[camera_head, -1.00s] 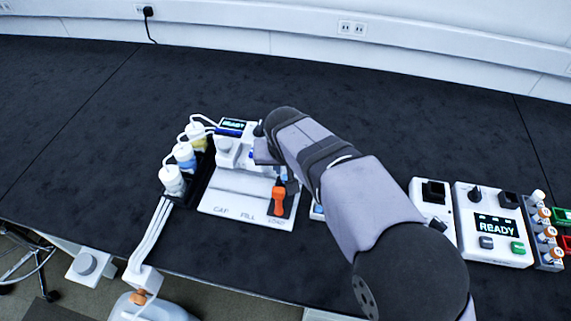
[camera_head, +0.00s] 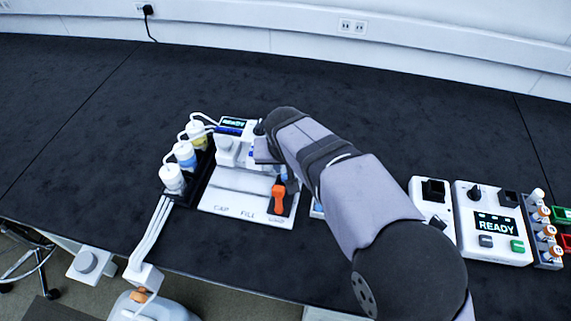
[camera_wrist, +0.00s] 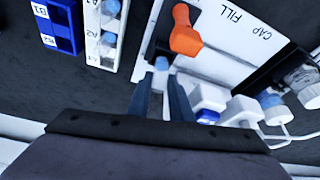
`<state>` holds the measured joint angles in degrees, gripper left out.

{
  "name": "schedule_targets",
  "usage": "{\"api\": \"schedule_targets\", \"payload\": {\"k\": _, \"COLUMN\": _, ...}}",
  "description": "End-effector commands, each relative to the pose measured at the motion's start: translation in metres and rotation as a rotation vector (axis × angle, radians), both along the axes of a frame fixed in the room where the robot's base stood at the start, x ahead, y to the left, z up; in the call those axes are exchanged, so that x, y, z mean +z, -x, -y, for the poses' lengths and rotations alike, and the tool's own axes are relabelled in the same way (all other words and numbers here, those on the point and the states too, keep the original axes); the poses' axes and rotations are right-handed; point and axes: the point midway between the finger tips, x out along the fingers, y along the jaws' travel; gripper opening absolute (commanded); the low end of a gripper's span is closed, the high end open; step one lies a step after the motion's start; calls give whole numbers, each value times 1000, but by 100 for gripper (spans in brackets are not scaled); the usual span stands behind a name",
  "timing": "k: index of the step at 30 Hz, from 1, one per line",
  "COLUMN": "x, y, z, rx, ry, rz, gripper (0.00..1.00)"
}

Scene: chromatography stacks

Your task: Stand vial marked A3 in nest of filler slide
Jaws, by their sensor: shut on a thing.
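The filler has a white base (camera_head: 232,203) marked CAP and FILL. Its dark slide has an orange handle (camera_head: 278,199), which also shows in the wrist view (camera_wrist: 185,32). My gripper (camera_wrist: 160,86) points down over the slide, just behind the handle. It is shut on a vial with a light blue top (camera_wrist: 161,64), seen between the fingertips. The vial stands about upright at the slide. I cannot tell whether its foot is in the nest, and its mark cannot be read. In the head view my arm hides most of the gripper.
A READY device (camera_head: 495,228) stands at the right. The bench behind is clear.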

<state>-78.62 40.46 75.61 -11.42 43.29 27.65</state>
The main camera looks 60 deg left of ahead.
Motion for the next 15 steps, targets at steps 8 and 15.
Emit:
{"api": "schedule_targets", "payload": {"k": 8, "x": -5, "y": 0, "z": 0, "rx": 0, "ry": 0, "rz": 0, "gripper": 0}}
{"api": "schedule_targets", "payload": {"k": 15, "x": -9, "y": 0, "z": 0, "rx": 0, "ry": 0, "rz": 0, "gripper": 0}}
